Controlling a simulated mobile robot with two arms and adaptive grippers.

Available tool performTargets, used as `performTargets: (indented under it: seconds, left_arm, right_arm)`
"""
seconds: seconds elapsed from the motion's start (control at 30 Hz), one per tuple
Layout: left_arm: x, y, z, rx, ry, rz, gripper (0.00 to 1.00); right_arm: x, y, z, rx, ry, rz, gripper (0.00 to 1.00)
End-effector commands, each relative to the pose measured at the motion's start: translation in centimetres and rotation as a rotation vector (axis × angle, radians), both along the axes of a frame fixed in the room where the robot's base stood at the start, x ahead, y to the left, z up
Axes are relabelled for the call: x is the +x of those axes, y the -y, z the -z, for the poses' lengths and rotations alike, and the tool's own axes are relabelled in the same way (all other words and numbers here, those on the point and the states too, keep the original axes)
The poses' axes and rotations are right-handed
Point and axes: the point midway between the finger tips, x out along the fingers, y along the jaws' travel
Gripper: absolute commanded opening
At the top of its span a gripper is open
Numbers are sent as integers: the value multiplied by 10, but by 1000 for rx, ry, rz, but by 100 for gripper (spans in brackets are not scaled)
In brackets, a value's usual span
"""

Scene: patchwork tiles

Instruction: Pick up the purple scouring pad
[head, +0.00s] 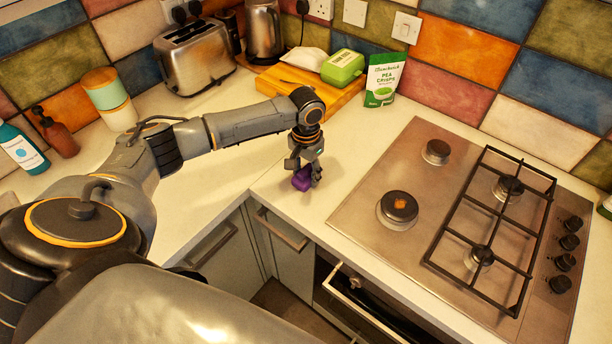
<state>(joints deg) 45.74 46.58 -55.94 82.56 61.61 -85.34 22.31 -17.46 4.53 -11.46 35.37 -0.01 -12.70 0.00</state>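The purple scouring pad (302,183) is a small purple block by the front edge of the pale worktop, left of the hob. My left gripper (304,174) points down right at the pad, with its fingers spread about the pad's width or a little more. The fingers partly cover the pad. I cannot tell whether they press on it, or whether the pad rests on the worktop. My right gripper is not in view.
A steel gas hob (370,178) lies to the right, with something small and orange on one burner. Behind are a wooden board (290,92) with a green box (342,68), a pea crisps pouch (384,80), a toaster (195,58) and a kettle (263,32). Clear worktop surrounds the gripper.

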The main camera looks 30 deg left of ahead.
Motion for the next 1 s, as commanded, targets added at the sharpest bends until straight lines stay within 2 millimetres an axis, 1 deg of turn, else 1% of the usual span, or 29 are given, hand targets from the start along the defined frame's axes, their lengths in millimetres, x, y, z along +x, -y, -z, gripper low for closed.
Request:
performTargets:
  seconds: [0.17, 0.4, 0.53, 0.63, 0.77, 0.9, 1.0]
  left_arm:
    - [0, 0, 0, 0, 0, 0, 15]
    - [0, 0, -3, 0, 0, 0, 15]
    - [0, 0, -13, -1, 2, 1, 15]
    - [2, 0, -29, -2, 5, 1, 15]
    - [-19, 10, -55, 0, 4, 6, 15]
    - [-45, 22, -89, 0, 5, 5, 15]
    - [-69, 34, -99, 2, 1, 5, 15]
  right_arm:
    - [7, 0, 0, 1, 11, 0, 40]
    - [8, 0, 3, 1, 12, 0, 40]
    - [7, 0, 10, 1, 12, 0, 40]
    - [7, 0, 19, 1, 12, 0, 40]
    - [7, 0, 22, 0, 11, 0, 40]
    - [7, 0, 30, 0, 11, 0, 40]
    - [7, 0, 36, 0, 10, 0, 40]
